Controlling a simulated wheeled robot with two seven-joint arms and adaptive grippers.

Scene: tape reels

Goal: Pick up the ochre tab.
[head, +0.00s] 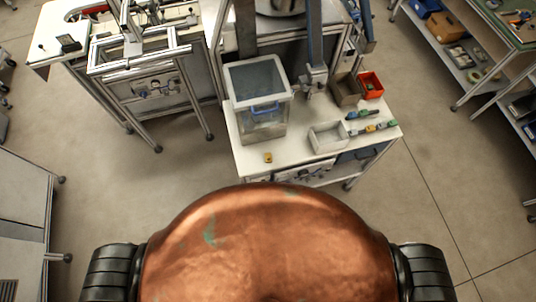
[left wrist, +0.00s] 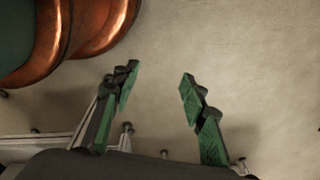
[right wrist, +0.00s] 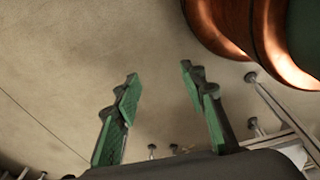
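The ochre tab (head: 268,157) is a small yellowish piece lying on the white table (head: 242,161) in the head view, near the table's front left edge, in front of the clear bin. My left gripper (left wrist: 158,85) is open and empty over bare floor in the left wrist view. My right gripper (right wrist: 158,83) is open and empty over bare floor in the right wrist view. Neither gripper shows in the head view, and the tab shows in neither wrist view. Both grippers are away from the tab.
A clear bin (head: 262,128) with a blue handle stands behind the tab. A white open box (head: 327,137), a brown box (head: 346,90), a red bin (head: 371,85) and several small coloured pieces (head: 372,128) are to the right. Floor (head: 130,175) in front is free.

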